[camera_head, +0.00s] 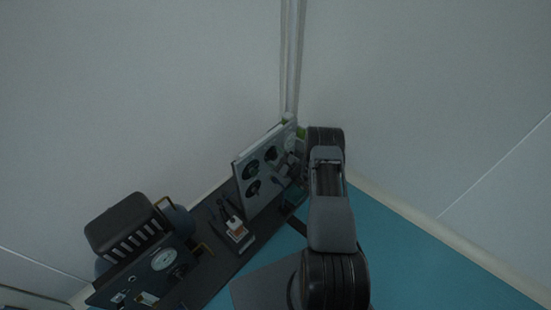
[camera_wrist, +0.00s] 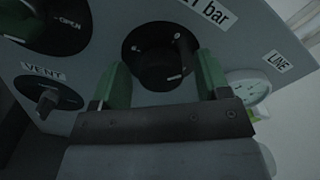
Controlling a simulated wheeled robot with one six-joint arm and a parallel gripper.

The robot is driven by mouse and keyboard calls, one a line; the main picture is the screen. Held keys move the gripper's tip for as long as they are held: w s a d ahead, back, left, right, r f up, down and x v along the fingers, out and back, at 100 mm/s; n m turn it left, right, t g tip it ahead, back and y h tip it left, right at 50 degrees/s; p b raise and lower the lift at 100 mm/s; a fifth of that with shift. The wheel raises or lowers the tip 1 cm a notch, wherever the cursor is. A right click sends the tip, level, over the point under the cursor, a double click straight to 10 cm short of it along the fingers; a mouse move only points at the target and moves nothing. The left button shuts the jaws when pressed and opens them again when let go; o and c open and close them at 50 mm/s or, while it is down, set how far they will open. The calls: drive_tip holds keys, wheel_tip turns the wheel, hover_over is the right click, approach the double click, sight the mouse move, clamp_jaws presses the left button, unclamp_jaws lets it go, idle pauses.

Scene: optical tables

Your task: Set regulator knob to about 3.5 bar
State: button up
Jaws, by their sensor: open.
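The black round regulator knob (camera_wrist: 160,55) is on the grey panel (camera_wrist: 105,35) in the wrist view, below a label ending in "bar" (camera_wrist: 208,12). My gripper (camera_wrist: 160,80) is open, with one green finger at each side of the knob's lower part. I cannot tell whether the fingers touch it. The knob's scale cannot be read. A white gauge (camera_wrist: 248,92) shows at the right under the "LINE" label (camera_wrist: 277,61), seen edge-on, so its reading is hidden. In the head view my arm covers part of the panel (camera_head: 243,180).
A black knob marked "OPEN" (camera_wrist: 50,30) and a "VENT" valve (camera_wrist: 48,100) sit left of the regulator knob. In the head view a dark bench (camera_head: 225,262) carries the panel, and a dark slotted unit (camera_head: 127,228) stands at the left. Blue floor (camera_head: 410,265) is clear at the right.

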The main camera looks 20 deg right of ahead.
drive_tip(key=c, duration=0.9)
